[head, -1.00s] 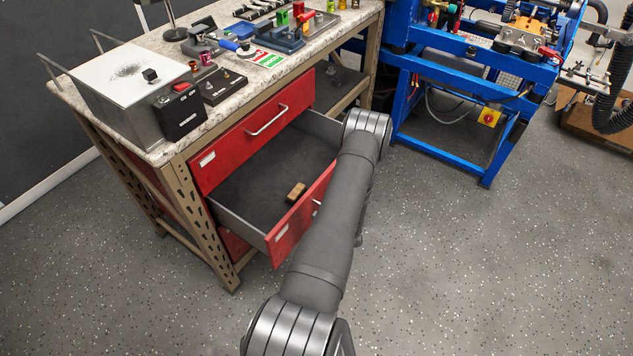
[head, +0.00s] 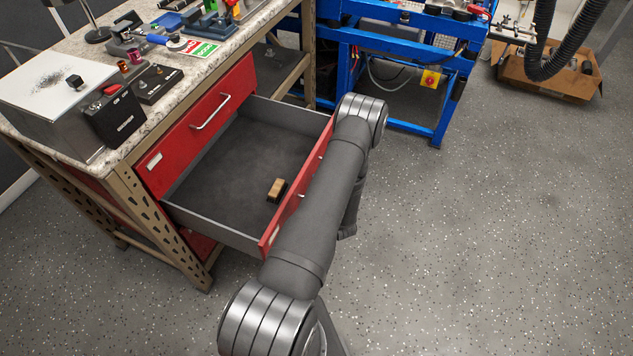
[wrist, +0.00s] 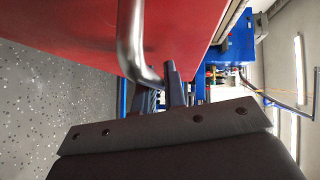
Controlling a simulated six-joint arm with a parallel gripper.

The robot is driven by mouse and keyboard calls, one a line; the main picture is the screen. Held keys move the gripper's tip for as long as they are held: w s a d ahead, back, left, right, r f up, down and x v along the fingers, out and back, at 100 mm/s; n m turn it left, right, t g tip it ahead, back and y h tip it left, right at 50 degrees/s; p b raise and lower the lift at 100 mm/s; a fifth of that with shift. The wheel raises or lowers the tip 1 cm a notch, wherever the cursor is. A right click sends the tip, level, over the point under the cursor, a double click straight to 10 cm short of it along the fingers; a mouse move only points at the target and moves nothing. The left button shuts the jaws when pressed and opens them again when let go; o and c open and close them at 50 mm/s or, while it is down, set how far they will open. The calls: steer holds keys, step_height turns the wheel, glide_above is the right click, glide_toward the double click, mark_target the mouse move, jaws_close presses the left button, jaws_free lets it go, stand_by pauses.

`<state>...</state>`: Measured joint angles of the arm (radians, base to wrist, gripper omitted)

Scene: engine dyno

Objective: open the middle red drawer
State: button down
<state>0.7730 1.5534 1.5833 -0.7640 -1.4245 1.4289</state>
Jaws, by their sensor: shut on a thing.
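The middle red drawer (head: 232,165) stands well pulled out of the bench, its dark floor and grey side walls showing. Its red front is partly hidden behind my arm in the head view. In the wrist view the red front (wrist: 185,30) fills the top, with its silver bar handle (wrist: 132,40) coming down to the fingers. My gripper (wrist: 162,92) is shut on the handle near its bend. The fingers cannot be made out in the head view.
A small wooden block (head: 277,189) lies in the drawer near its front. The upper red drawer (head: 200,128) is shut. A blue frame stand (head: 440,115) is beyond my arm. Open speckled floor (head: 480,250) lies to the right.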

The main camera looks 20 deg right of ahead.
steer(key=c, duration=1.5)
jaws_free()
steer(key=s+r, duration=0.2)
steer(key=s, duration=1.5)
steer(key=shift+r, duration=0.25)
steer(key=w, duration=0.5)
steer(key=w+f, duration=0.1)
steer(key=w, duration=0.5)
steer(key=w+f, duration=0.1)
steer(key=w, duration=0.5)
steer(key=shift+f, duration=0.25)
steer(key=shift+s, duration=0.3)
steer(key=s+r, duration=0.2)
steer(key=s, duration=1.4)
steer(key=shift+s+r, duration=0.15)
steer(key=shift+r, duration=0.1)
